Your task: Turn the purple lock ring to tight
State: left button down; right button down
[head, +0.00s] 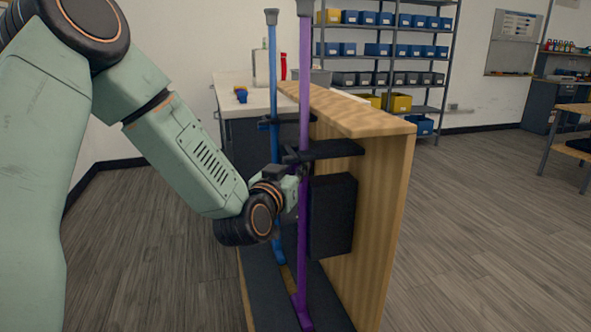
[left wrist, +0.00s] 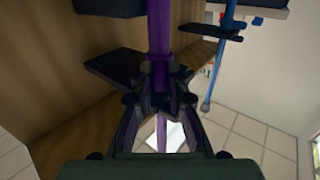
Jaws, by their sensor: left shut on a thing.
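A tall purple scooter post (head: 304,100) stands upright beside a wooden panel, passing a black bracket. My left gripper (head: 298,172) reaches it from the left, just below the bracket. In the left wrist view the left gripper (left wrist: 160,88) is shut around a purple, slightly wider part of the post, the lock ring (left wrist: 164,70). The fingers hide much of the ring, and I cannot make out a mark showing how tight it is. The purple post (left wrist: 159,25) runs on above the fingers. My right gripper is in neither view.
A blue scooter post (head: 272,90) stands close behind the purple one. The wooden panel (head: 375,200) carries a black bracket (head: 335,149) and a black box (head: 332,215) near the post. A shelf with blue bins (head: 425,126) stands at the back.

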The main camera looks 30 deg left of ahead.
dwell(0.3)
pick_arm(q)
jog(key=shift+s+a+r+m+h+p, duration=0.1)
jog(key=shift+a+m+h+p, duration=0.4)
jog(key=shift+p, duration=0.65)
jog(key=shift+w+a+f+m+g+h+p, duration=0.15)
jog(key=shift+a+m+g+h+p, duration=0.35)
jog(key=shift+m+h+p, duration=1.3)
jog(key=shift+w+a+m+g+h+p, duration=0.2)
jog(key=shift+a+m+g+h+p, duration=0.65)
jog(key=shift+h, duration=1.8)
jog(key=shift+w+f+m+g+h+p, duration=0.15)
jog(key=shift+m+g+h+p, duration=0.45)
jog(key=shift+m+h, duration=1.4)
jog(key=shift+r+h, duration=0.1)
jog(key=shift+h, duration=0.45)
jog(key=c, duration=1.3)
grip_release()
jog(key=shift+w, duration=0.1)
